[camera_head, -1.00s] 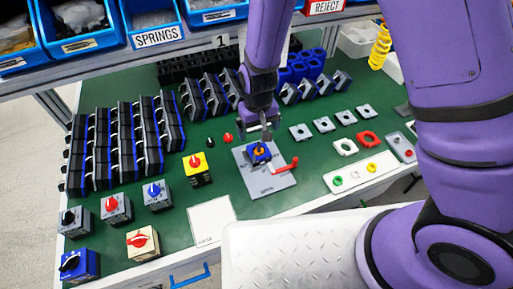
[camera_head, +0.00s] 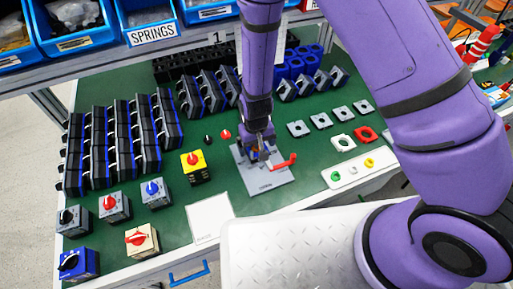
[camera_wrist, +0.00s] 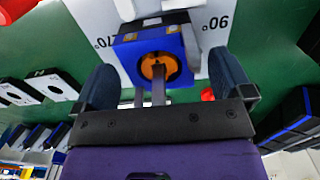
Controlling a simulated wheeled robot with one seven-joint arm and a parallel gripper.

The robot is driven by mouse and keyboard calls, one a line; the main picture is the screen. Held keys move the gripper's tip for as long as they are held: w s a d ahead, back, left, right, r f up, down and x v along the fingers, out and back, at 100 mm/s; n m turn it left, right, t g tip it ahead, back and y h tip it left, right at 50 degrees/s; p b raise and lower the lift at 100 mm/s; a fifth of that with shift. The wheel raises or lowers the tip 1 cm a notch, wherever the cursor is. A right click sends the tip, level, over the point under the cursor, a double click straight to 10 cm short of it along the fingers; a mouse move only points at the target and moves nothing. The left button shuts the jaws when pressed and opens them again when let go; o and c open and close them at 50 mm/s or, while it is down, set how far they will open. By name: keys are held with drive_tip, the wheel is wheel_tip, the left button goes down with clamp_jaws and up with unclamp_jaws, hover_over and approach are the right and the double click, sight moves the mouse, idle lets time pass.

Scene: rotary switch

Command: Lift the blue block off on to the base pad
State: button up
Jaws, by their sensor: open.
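The blue block (camera_wrist: 130,55) with an orange ring around a dark centre shows in the wrist view. It sits on a grey plate with angle marks (camera_head: 268,183), largely hidden by my gripper in the head view. My gripper (camera_head: 262,148) is low over the block. In the wrist view my gripper (camera_wrist: 163,82) is open, with one dark finger on either side of the block; I cannot tell whether they touch it. A white pad (camera_head: 211,216) with a small unreadable label lies bare to the front left of the plate; it may be the base pad.
A red lever (camera_head: 284,161) sticks out at the plate's right. A yellow switch box with a red knob (camera_head: 195,166) stands to the left. Racks of dark blocks (camera_head: 125,145) fill the left.

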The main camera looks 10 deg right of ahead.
drive_tip(key=c, duration=1.1)
drive_tip(key=shift+r, duration=0.1)
drive_tip(key=shift+r, duration=4.9)
wheel_tip(320, 180, up, 8)
drive_tip(key=shift+r, duration=0.25)
